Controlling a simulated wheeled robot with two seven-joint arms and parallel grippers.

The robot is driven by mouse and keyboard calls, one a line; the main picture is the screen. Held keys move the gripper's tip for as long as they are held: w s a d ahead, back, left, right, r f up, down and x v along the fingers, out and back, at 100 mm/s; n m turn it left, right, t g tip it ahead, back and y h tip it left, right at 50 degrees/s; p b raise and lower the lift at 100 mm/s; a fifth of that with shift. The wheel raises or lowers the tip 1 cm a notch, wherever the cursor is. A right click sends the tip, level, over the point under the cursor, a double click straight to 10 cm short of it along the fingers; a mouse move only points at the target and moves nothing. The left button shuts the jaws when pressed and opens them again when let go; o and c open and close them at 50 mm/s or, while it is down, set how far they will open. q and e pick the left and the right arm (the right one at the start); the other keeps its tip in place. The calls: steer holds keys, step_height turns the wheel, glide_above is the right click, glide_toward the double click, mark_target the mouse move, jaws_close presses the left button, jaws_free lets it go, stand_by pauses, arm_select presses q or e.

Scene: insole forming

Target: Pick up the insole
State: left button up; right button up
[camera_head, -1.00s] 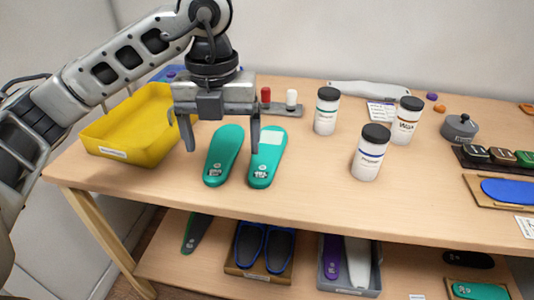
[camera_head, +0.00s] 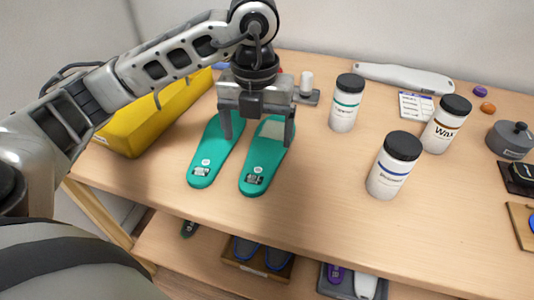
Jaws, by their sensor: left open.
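Two teal insoles lie side by side flat on the wooden table, toes toward the back. The left insole (camera_head: 206,164) and the right insole (camera_head: 261,165) show their heel ends with small white prints; the right one has a pale patch near its far end. My left gripper (camera_head: 257,140) points down over the far part of the insoles. Its fingers are spread and empty, one over the left insole's right side, the other by the right insole's right edge. Whether the fingertips touch anything cannot be told. My right gripper is out of view.
A yellow bin (camera_head: 150,122) stands left behind my arm. White jars with black lids, one front (camera_head: 391,168), one teal-banded (camera_head: 346,104) and one marked Wax (camera_head: 446,126), stand to the right. A lower shelf holds more insoles. The table front is clear.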

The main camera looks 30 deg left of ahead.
mark_target(260, 167)
arm_select(q)
step_height(260, 167, down, 8)
steer(key=shift+d+f+p, duration=0.1)
steer(key=shift+d+p, duration=0.05)
steer(key=shift+p, duration=0.25)
steer(key=c, duration=1.1)
